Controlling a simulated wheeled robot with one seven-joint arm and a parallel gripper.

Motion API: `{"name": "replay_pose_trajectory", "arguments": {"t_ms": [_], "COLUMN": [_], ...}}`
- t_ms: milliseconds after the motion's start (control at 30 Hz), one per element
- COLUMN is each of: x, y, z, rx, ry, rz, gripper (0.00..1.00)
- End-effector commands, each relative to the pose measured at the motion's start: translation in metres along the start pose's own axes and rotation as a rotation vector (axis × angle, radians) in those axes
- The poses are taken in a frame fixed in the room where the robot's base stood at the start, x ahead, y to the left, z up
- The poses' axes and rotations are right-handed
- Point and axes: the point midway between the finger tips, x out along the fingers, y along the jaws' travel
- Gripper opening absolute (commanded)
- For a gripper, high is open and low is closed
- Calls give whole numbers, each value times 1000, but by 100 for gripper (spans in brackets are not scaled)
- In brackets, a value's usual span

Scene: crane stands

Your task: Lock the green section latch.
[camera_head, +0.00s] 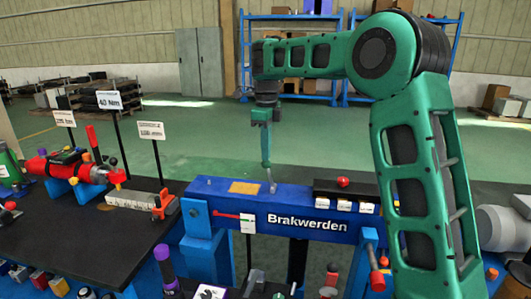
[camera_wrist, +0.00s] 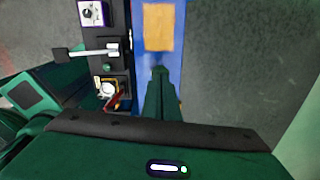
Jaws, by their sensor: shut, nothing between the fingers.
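I cannot make out for certain which part is the green section latch. In the wrist view a row of black panels carries a grey lever (camera_wrist: 95,52) with a dark end, and a small green knob (camera_wrist: 106,68) sits just below it. A red handle (camera_wrist: 115,102) lies further down, beside a pale round dial (camera_wrist: 108,88). My gripper (camera_head: 271,186) points down close over the blue beam (camera_head: 310,226); whether it touches is unclear. In the wrist view my gripper (camera_wrist: 160,72) is shut and empty, to the right of the panels and below an orange plate (camera_wrist: 157,27).
A black box with a red knob (camera_head: 343,182) stands on the beam to the right of my gripper. A black table (camera_head: 75,240) at left holds a red device (camera_head: 75,168) and sign posts. Purple and red handles (camera_head: 163,262) stand in the near foreground. Green floor lies open behind.

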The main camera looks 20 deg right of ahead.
Motion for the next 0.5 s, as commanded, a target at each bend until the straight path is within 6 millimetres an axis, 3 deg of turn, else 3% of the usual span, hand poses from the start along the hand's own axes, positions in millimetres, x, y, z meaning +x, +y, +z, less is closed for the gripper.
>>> {"name": "replay_pose_trajectory", "arguments": {"t_ms": [500], "x": [3], "y": [2], "z": [3], "rx": [-10], "ry": [5], "rz": [8], "gripper": [0]}}
